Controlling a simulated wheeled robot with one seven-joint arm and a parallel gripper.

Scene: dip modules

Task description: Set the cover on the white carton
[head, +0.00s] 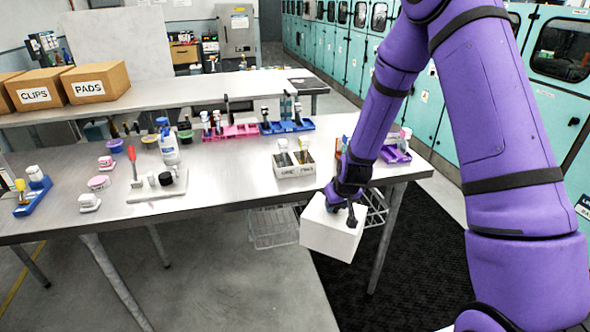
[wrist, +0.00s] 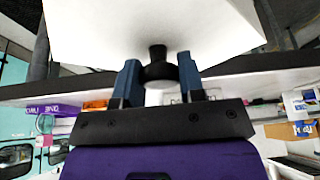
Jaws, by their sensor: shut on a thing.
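My gripper (head: 345,205) is at the front edge of the steel table, right of the middle in the head view. In the wrist view, its two blue fingers (wrist: 159,80) are shut around a black knob on a white cover (wrist: 150,22). In the head view the cover (head: 328,238) is a white, box-shaped piece with plain sides, held in front of the table edge and slightly tilted. I cannot make out a separate white carton; the cover and my arm hide what lies behind them.
Brown cartons (head: 96,82) stand on the rear bench. A black mat (head: 420,270) covers the floor at right.

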